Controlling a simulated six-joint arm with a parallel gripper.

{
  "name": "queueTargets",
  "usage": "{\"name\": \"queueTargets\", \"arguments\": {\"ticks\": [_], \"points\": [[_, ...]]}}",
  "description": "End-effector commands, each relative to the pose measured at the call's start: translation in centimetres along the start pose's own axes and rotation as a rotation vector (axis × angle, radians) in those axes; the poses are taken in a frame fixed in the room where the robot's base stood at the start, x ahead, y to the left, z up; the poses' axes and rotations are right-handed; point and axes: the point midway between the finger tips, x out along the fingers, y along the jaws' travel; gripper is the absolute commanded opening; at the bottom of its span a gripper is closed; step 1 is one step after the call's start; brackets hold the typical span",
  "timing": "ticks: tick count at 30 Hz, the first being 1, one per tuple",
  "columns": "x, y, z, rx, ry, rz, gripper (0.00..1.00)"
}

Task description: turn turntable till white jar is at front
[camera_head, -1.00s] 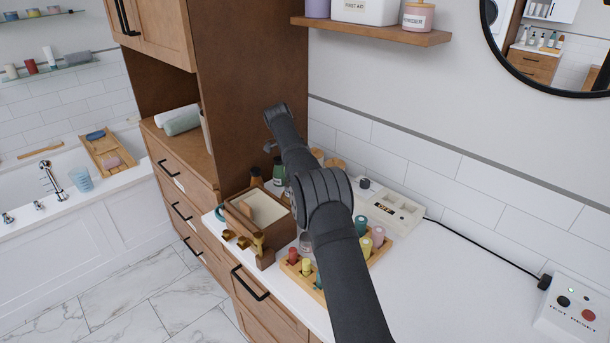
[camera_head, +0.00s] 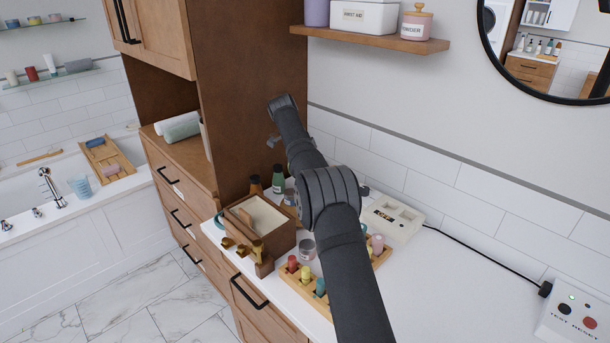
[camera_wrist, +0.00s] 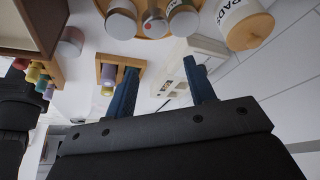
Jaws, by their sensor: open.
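In the wrist view, a white jar (camera_wrist: 243,20) with a wooden lid and the word PADS stands at the top right. Left of it a round wooden turntable (camera_wrist: 150,34) shows at the top edge, with several lidded containers on it. I cannot tell whether the jar stands on the turntable. My gripper (camera_wrist: 162,66) is open and empty, its two blue fingers pointing toward the turntable and apart from it. In the head view my arm hides the gripper, the white jar and most of the turntable area. A green bottle (camera_head: 278,177) and a brown bottle (camera_head: 256,185) show beside the arm.
A wooden box (camera_head: 262,232), a rack (camera_head: 300,284) of coloured pegs and a white device (camera_head: 396,216) crowd the counter around my arm. A tall cabinet (camera_head: 245,95) stands at the left, a shelf (camera_head: 375,40) above. The counter's right part is clear up to a button box (camera_head: 575,315).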

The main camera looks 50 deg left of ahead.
Motion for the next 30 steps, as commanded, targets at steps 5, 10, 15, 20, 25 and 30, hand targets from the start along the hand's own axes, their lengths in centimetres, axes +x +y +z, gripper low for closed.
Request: {"name": "queueTargets", "arguments": {"ticks": [5,10,15,20,25,30], "points": [[-0.6,0.5,-2.9,0.004,-0.001,-0.001,0.50],[-1.0,1.1,-6.2,0.003,-0.001,-0.001,0.50],[-1.5,1.6,-9.1,0.003,0.000,0.000,0.50],[-1.7,1.9,-10.7,0.003,0.000,0.000,0.50],[-1.7,2.0,-11.1,0.001,0.000,0.000,0.50],[-1.7,2.0,-11.0,0.001,0.000,0.000,0.50]]}}
